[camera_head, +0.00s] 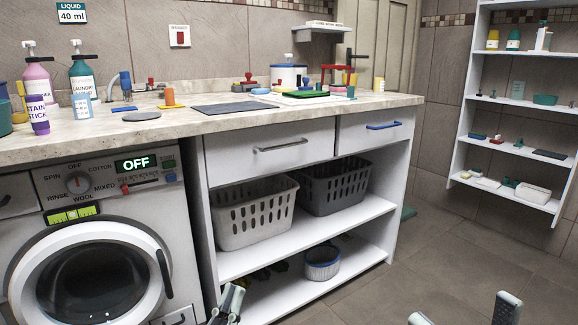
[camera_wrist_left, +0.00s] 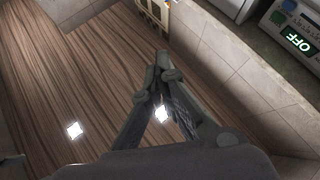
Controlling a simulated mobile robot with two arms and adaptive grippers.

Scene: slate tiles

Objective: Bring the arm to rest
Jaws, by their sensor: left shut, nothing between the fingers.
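My left gripper (camera_head: 230,298) shows at the bottom edge of the head view, in front of the washing machine's right side and the counter's lower shelf. Its fingers are together and empty. In the left wrist view the left gripper (camera_wrist_left: 161,75) has its fingertips meeting, with only floor and wall behind them. My right gripper (camera_head: 463,310) shows at the bottom right of the head view as two fingertips wide apart, with floor tiles between them. The rest of both arms is out of the head view.
The washing machine (camera_head: 95,265) reads OFF. The counter (camera_head: 220,119) holds bottles and small items. A grey basket (camera_head: 243,212) and a dark basket (camera_head: 335,187) sit on its shelf, a round tub (camera_head: 322,264) below. Wall shelves (camera_head: 510,103) stand right. Floor between is clear.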

